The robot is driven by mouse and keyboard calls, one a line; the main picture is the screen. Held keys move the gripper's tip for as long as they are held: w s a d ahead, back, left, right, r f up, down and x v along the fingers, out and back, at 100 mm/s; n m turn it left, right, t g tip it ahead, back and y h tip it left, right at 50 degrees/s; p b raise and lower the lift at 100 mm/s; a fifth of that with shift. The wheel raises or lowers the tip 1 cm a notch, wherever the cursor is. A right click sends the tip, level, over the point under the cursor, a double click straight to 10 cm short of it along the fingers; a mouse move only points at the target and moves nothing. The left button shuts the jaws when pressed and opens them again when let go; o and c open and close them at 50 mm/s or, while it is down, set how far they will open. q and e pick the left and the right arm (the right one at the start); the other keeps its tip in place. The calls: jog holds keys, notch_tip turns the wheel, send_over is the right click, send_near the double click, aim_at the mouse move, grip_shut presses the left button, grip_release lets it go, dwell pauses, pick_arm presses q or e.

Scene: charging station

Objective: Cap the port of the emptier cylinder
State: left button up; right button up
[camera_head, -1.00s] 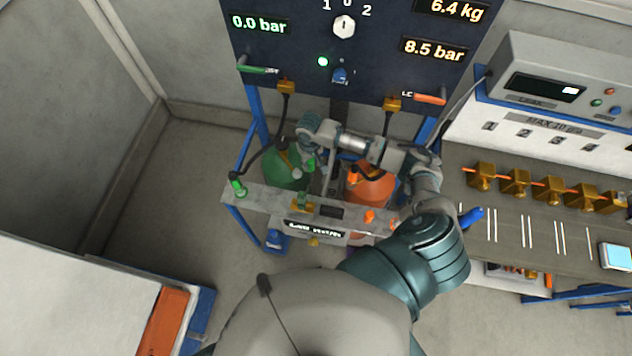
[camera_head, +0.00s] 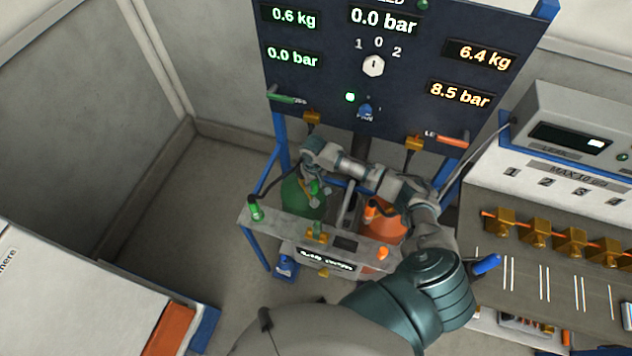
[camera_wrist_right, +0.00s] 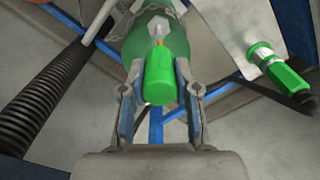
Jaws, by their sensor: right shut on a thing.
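The green cylinder (camera_head: 291,199) stands in the rack on the left; the green panel display (camera_head: 294,17) reads 0.6 kg. The orange cylinder (camera_head: 385,229) stands to its right; the orange display (camera_head: 480,55) reads 6.4 kg. My right gripper (camera_wrist_right: 159,92) is shut on a green cap (camera_wrist_right: 160,78), which also shows in the head view (camera_head: 315,187). The cap is at the green cylinder's valve, in line with a brass-coloured part (camera_wrist_right: 158,42). I cannot tell whether it is fully seated. My left gripper is not in view.
A green hose coupling (camera_head: 255,208) sits at the left end of the grey shelf (camera_head: 275,224) before the cylinders. A black corrugated hose (camera_wrist_right: 45,95) runs left of my gripper in the wrist view. A bench with brass blocks (camera_head: 538,231) is at right.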

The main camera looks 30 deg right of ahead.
aim_at(313, 190)
jog(key=shift+a+f, duration=0.15)
jog(key=shift+f, duration=0.4)
jog(key=shift+a+f+b, duration=0.1)
jog(key=shift+f+b, duration=0.45)
jog(key=shift+f, duration=0.7)
jog(key=shift+d+f, duration=0.4)
jog(key=shift+f, duration=0.1)
jog(key=shift+d, duration=0.2)
jog(key=shift+a, duration=0.4)
jog(key=shift+r, duration=0.1)
jog(key=shift+s+d+p, duration=0.1)
jog(key=shift+d+p, duration=0.15)
jog(key=shift+p, duration=0.05)
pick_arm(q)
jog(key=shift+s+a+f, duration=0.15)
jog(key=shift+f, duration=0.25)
pick_arm(e)
jog(key=shift+d, duration=0.15)
jog(key=shift+a, duration=0.25)
